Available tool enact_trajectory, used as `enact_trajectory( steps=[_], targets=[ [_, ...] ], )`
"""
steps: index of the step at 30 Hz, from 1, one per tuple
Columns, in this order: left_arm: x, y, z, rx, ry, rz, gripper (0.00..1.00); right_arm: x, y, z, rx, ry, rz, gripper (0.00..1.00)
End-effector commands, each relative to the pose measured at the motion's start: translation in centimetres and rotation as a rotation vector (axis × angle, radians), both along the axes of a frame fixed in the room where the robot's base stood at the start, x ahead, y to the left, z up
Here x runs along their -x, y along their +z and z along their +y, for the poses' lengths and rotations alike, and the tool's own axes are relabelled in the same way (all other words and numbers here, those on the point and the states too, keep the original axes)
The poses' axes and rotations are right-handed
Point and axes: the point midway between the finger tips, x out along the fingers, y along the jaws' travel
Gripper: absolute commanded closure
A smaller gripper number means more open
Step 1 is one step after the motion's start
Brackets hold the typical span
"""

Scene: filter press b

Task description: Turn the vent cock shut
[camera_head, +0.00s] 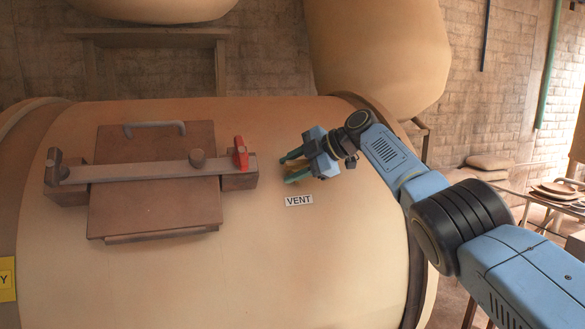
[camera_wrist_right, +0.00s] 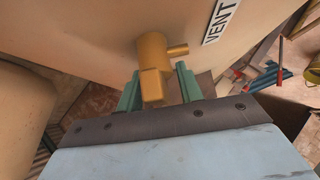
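The vent cock (camera_wrist_right: 151,48) is a brass-coloured fitting on the tank wall, with a short spout to one side and a blocky handle (camera_wrist_right: 153,86) toward the camera in the right wrist view. My right gripper (camera_head: 289,167) is open at the tank, just above the VENT label (camera_head: 299,200). In the wrist view its green fingers stand on either side of the handle. A gap shows on the right side; whether the left finger touches I cannot tell. In the head view I cannot make out the cock at the gripper. My left gripper is not in view.
A hatch cover (camera_head: 155,207) with a clamp bar (camera_head: 140,170) and a red lever (camera_head: 240,153) is on the tank (camera_head: 270,265) left of the gripper. A yellow sign (camera_head: 7,279) shows at the left edge.

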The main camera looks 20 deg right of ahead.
Motion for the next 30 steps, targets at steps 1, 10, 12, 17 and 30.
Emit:
enact_trajectory(
  steps=[1, 10, 12, 17, 30],
  targets=[
    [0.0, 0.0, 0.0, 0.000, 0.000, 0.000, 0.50, 0.0, 0.0, 0.0, -0.001, 0.000, -0.001, 0.64],
    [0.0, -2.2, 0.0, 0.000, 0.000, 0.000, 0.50, 1.1, 0.9, -1.7, -0.002, -0.001, -0.006, 0.64],
    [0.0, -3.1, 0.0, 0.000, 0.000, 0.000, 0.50, 1.9, 1.6, -2.7, -0.001, -0.003, -0.007, 0.64],
    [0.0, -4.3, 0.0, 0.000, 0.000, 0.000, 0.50, 4.0, 3.6, -5.4, -0.001, -0.003, -0.004, 0.64],
    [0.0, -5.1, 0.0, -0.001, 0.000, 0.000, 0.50, 7.0, 6.8, -9.2, 0.000, 0.000, 0.000, 0.64]
  ],
)
